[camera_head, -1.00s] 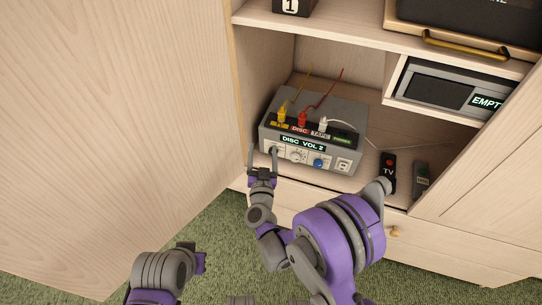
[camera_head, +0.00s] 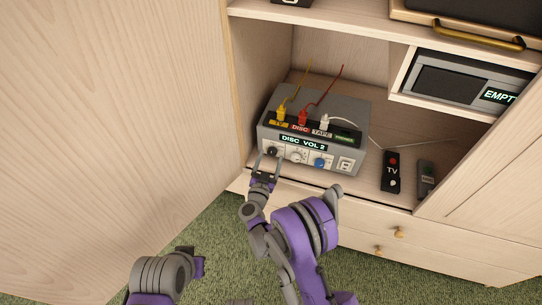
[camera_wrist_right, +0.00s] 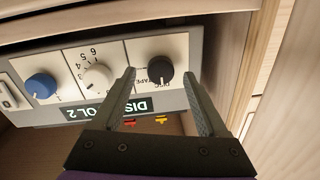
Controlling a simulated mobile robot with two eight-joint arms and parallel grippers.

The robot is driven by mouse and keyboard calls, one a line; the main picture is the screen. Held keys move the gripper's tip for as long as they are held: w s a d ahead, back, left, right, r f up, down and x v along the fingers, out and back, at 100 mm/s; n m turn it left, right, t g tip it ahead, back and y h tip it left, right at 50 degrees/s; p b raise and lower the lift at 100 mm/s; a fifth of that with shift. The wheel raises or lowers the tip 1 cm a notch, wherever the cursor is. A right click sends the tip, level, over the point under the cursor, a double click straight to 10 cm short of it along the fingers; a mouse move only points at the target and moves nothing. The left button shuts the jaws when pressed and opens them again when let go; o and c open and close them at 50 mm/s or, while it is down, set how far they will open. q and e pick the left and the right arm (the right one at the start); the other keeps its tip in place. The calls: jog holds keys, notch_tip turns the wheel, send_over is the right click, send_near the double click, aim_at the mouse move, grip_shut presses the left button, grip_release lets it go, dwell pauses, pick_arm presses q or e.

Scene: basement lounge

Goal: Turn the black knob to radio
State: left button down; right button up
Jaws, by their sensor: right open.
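The black knob (camera_head: 272,151) is at the left end of the front panel of a grey audio box (camera_head: 352,112). In the right wrist view the black knob (camera_wrist_right: 160,70) appears upside down, with a white pointer mark and small lettering beside it. The lit display (camera_head: 303,143) reads "DISC VOL 2". My right gripper (camera_head: 267,163) is open in front of the panel. Its fingers lie to either side of the black knob in the wrist view; contact cannot be told.
A white knob (camera_head: 297,156) and a blue knob (camera_head: 320,162) sit beside the black one. Yellow, red and white plugs (camera_head: 323,122) stand on top of the box. A TV remote (camera_head: 391,172) and a grey remote (camera_head: 426,178) lie right. A wooden door panel (camera_head: 120,120) stands left.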

jog(key=shift+x, duration=0.85)
grip_shut()
